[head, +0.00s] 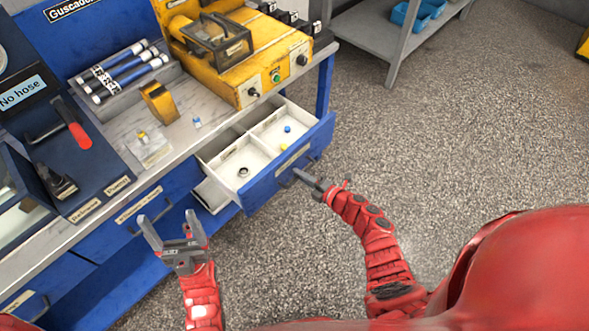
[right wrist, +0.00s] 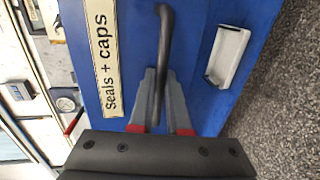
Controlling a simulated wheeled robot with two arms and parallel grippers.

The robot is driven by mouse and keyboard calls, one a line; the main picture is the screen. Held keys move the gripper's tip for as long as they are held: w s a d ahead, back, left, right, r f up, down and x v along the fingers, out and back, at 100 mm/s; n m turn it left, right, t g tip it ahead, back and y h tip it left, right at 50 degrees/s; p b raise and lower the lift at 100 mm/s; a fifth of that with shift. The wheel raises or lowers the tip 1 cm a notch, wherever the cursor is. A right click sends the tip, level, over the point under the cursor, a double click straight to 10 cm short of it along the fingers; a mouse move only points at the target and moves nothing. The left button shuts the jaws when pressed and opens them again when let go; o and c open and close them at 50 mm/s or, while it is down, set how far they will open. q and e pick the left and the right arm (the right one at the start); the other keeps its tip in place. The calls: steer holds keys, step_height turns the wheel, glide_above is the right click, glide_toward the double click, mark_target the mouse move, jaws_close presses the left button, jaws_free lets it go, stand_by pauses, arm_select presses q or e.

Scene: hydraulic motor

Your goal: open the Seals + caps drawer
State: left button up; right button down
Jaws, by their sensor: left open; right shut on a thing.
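The Seals + caps drawer (head: 283,174) is a blue-fronted drawer, pulled out from the workbench in the head view. Its pale inside has compartments with a dark ring, a yellow piece and a blue piece. In the right wrist view, its label (right wrist: 101,50) reads "Seals + caps" beside a dark bar handle (right wrist: 166,35). My right gripper (right wrist: 158,95) is shut on that handle; it also shows in the head view (head: 308,178) at the drawer front. My left gripper (head: 172,226) is open and empty, in front of the bench and left of the drawer.
The bench top (head: 190,135) holds a yellow machine (head: 240,70), a tray of blue-and-white cylinders (head: 125,72) and a dark panel with a red lever (head: 78,133).

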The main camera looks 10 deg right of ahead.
steer(key=shift+s, duration=0.1)
steer(key=c, duration=1.2)
jaws_free()
steer(key=shift+o, duration=0.2)
steer(key=b+v, duration=0.2)
steer(key=v, duration=1.5)
steer(key=shift+s, duration=0.2)
steer(key=shift+d, duration=0.15)
